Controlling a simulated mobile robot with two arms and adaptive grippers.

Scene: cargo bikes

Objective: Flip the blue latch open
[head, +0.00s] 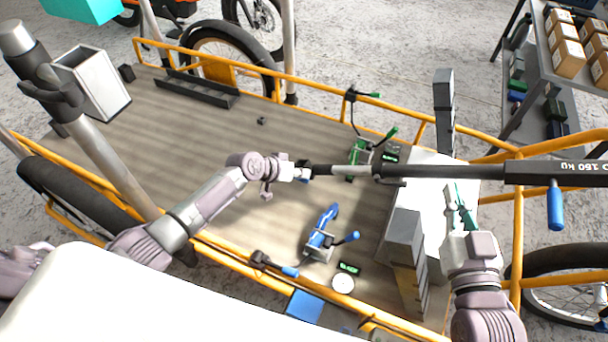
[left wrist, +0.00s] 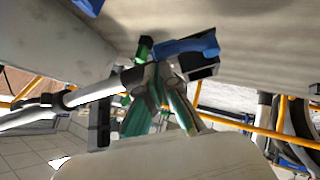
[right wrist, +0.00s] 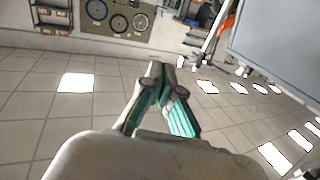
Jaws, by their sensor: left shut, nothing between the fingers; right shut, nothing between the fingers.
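The blue latch (head: 320,235) is mounted on the cargo bike's wooden deck, left of the grey upright blocks.
A long dark bar (head: 440,172) with a blue handle (head: 555,205) crosses above the deck. A green latch (head: 358,155) stands behind it. Orange rails edge the deck (head: 190,125). Grey blocks (head: 403,245) stand at the right. The deck's left half is largely bare.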

